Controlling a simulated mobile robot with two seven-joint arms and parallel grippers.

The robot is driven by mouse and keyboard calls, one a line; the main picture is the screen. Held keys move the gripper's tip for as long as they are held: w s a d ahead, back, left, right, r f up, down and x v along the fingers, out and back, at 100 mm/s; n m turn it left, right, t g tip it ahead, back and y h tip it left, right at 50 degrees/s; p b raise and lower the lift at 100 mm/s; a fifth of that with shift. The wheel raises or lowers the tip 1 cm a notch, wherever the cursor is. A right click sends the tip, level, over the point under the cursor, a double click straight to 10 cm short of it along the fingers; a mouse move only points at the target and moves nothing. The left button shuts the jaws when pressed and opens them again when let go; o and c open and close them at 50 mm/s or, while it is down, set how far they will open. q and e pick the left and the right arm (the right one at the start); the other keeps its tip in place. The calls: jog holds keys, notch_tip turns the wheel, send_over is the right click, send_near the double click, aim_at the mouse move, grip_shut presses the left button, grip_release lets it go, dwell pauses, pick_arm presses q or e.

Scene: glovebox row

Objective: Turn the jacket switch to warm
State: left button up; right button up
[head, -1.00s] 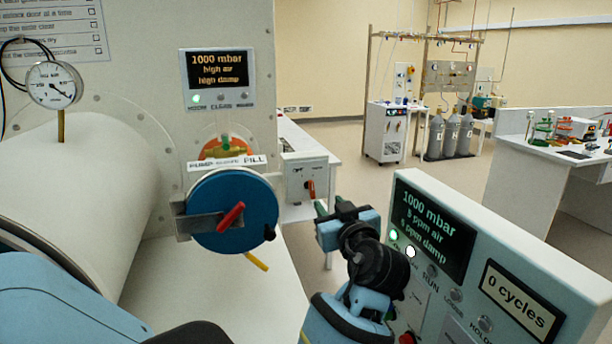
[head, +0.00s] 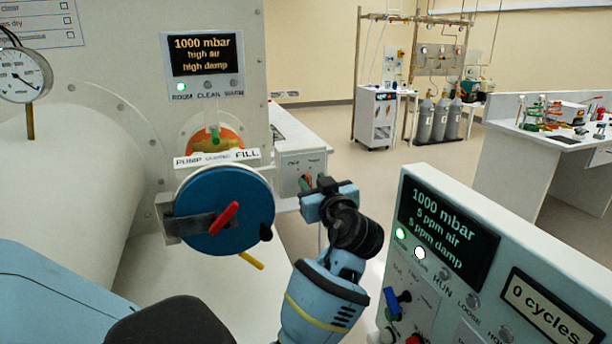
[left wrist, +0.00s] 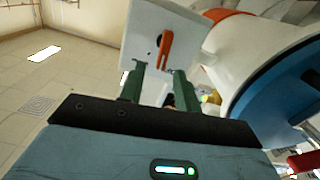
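A pale switch box with an orange-red lever, which I take to be the jacket switch, stands beyond my left gripper. In the head view the box (head: 290,168) has small labels I cannot read, and my gripper covers most of its lever. In the left wrist view the orange lever (left wrist: 165,50) points down on the pale box face (left wrist: 142,30). My left gripper (head: 308,183) is in front of the box. Its two green fingers (left wrist: 158,80) are apart and empty, just short of the lever's lower end; contact is not visible. My right gripper is not in view.
A blue round door (head: 232,190) with a red handle (head: 224,215) is close on the left. A display (head: 205,54) reads 1000 mbar, high air, high damp. A control panel (head: 465,290) with a blue knob (head: 397,301) stands close on the right. Floor lies open behind.

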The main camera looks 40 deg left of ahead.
aim_at(309, 178)
pick_arm(q)
jog(key=shift+x, duration=2.1)
jog(key=shift+c, duration=0.2)
grip_shut()
